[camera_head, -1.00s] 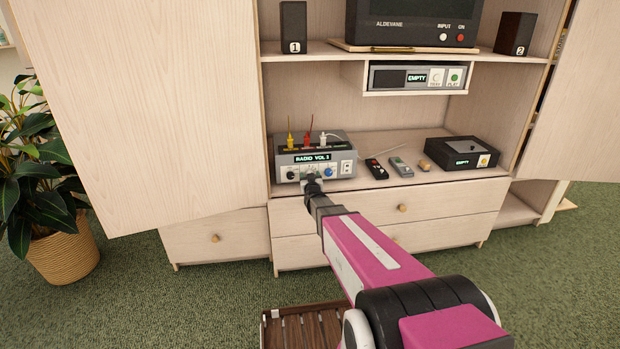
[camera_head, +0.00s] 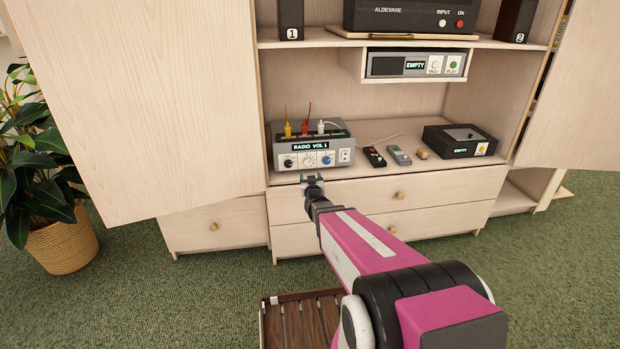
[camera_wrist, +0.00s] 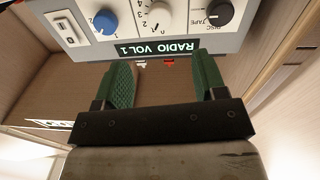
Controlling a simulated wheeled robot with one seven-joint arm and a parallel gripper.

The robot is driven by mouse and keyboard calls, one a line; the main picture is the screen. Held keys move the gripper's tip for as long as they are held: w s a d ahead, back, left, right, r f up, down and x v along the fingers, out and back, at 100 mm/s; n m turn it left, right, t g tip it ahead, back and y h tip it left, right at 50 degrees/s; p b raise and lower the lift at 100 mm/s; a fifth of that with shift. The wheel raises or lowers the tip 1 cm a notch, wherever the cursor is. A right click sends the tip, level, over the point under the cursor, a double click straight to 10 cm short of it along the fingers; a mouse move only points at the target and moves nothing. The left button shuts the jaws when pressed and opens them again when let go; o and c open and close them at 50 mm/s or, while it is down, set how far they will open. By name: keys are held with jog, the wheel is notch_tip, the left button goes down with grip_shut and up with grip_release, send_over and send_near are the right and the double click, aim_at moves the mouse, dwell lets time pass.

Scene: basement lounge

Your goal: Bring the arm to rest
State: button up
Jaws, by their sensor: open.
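My gripper (camera_head: 312,179) is open and empty in the head view, just in front of the cabinet's shelf edge and below the front of the grey radio unit (camera_head: 337,157). In the wrist view its two green fingers (camera_wrist: 165,82) stand apart with nothing between them. The unit's front panel (camera_wrist: 237,42) is beyond the fingertips there, with a blue knob, a white dial and a black knob. Its display reads "RADIO VOL 1". My pink arm reaches in from the lower right of the head view.
On the same shelf are a dark remote (camera_head: 374,157), a grey remote (camera_head: 399,155), a small tan block (camera_head: 422,154) and a black box (camera_head: 460,141). Open cabinet doors flank the shelves. A slatted wooden piece (camera_head: 300,318) lies on the floor below my arm. A potted plant (camera_head: 62,240) stands left.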

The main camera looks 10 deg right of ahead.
jog(key=s+f+g, duration=0.2)
jog(key=s+g, duration=0.7)
jog(key=s, duration=0.4)
jog(key=s+f+g+y, duration=0.1)
jog(key=s+f+g, duration=0.1)
jog(key=s+g, duration=0.7)
jog(key=s, duration=0.4)
jog(key=shift+s+d+f, duration=0.2)
jog(key=shift+d+f, duration=0.15)
jog(key=shift+d, duration=0.05)
